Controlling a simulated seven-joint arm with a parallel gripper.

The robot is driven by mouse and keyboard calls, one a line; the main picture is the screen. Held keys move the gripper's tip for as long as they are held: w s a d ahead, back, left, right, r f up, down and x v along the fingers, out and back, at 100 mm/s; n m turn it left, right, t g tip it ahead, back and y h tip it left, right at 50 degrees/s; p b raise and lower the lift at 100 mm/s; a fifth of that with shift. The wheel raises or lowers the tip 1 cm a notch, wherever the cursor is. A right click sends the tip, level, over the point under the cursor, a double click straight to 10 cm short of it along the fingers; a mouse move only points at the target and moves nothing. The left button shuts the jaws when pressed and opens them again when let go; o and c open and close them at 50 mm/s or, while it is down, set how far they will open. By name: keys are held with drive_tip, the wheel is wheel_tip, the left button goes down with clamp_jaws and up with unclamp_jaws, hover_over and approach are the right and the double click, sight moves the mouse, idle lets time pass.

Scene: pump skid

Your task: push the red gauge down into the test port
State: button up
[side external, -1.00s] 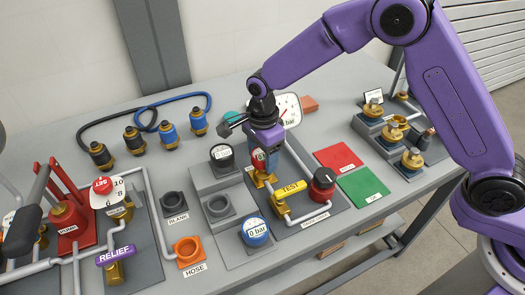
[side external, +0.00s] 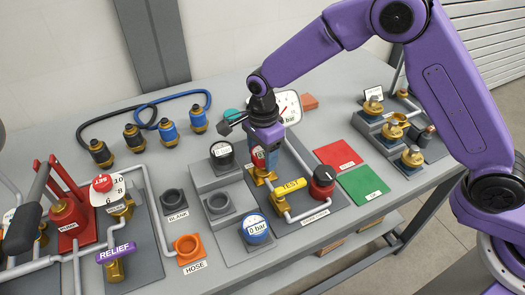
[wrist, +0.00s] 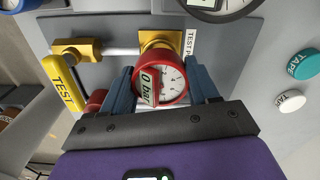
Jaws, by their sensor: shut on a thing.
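The red gauge (wrist: 162,84) has a white dial and a "0 bar" label. It sits between the two blue fingers of my gripper (wrist: 163,90), which is shut on it. In the side external view my gripper (side external: 265,160) points down over the brass test port (side external: 262,177) and hides most of the gauge (side external: 256,158). In the wrist view the yellow-brass port (wrist: 160,42) lies just beyond the gauge, in line with it. I cannot tell how deep the gauge's stem sits in the port.
A black gauge (side external: 222,154) and a blue gauge (side external: 256,229) sit in the grey rack nearby. A large dial (side external: 288,107) stands behind. Red (side external: 338,156) and green (side external: 363,186) mats lie clear at right.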

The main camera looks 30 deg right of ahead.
drive_tip(key=shift+f, duration=1.6)
idle(0.3)
drive_tip(key=o, duration=1.2)
drive_tip(key=shift+o, duration=0.2)
wheel_tip(320, 180, up, 17)
drive_tip(key=shift+r, duration=0.2)
drive_tip(key=s+d+n, duration=1.2)
drive_tip(key=s+n, duration=0.2)
drive_tip(key=s, duration=0.1)
drive_tip(key=s+d+f+n, duration=0.1)
drive_tip(key=s+d+n, duration=1.2)
drive_tip(key=s+n, duration=0.1)
drive_tip(key=shift+s+d, duration=0.15)
drive_tip(key=shift+s, duration=0.45)
